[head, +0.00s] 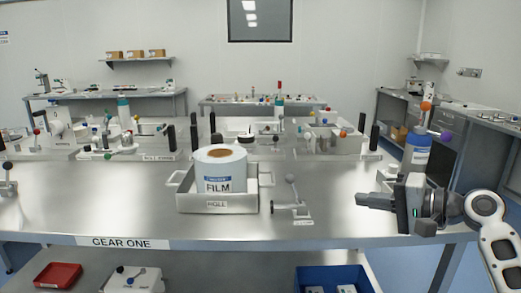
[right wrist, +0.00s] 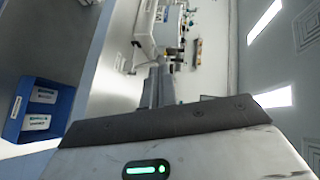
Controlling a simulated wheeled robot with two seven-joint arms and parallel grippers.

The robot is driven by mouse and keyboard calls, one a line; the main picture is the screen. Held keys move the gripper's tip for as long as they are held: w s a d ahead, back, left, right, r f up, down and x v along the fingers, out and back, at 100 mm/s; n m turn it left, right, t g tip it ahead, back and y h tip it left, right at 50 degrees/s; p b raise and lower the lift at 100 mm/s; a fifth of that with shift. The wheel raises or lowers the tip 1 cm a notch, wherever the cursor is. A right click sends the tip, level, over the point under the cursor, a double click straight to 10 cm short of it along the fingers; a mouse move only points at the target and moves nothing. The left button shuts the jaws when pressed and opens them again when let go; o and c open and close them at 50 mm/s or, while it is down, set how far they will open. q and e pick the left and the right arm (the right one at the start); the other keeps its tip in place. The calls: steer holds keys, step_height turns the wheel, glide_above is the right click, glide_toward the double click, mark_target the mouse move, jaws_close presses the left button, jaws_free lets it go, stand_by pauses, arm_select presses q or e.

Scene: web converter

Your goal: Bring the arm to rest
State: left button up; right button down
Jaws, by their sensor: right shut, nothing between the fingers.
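My right arm comes in from the right edge of the head view. Its gripper (head: 362,200) points left above the right front part of the steel table (head: 330,215). Its fingers are together and hold nothing. In the right wrist view the gripper (right wrist: 158,78) shows its two dark fingers side by side, with nothing between them. My left arm and gripper are not in view.
A white FILM roll (head: 221,172) sits in a steel tray (head: 217,203) left of the gripper. A small lever (head: 291,195) stands between them. A blue bottle (head: 416,155) is behind the gripper. A blue bin (head: 333,279) is on the lower shelf.

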steer(key=s+a+f+n+h, duration=0.1)
steer(key=s+a+f+h, duration=0.2)
steer(key=f, duration=0.9)
steer(key=s+a+f+n+h, duration=0.1)
steer(key=s+f+h, duration=0.3)
steer(key=f, duration=0.9)
steer(key=s+a+f+n+h, duration=0.1)
steer(key=s+f+n, duration=0.2)
steer(key=s, duration=0.6)
steer(key=s+a+f+n+h, duration=0.1)
steer(key=s+a+f+n, duration=0.1)
steer(key=s, duration=0.8)
step_height(320, 180, down, 3)
steer(key=shift+a+r+n+t, duration=0.2)
steer(key=shift+n+t, duration=0.2)
steer(key=shift+n, duration=0.3)
steer(key=shift+s, duration=0.1)
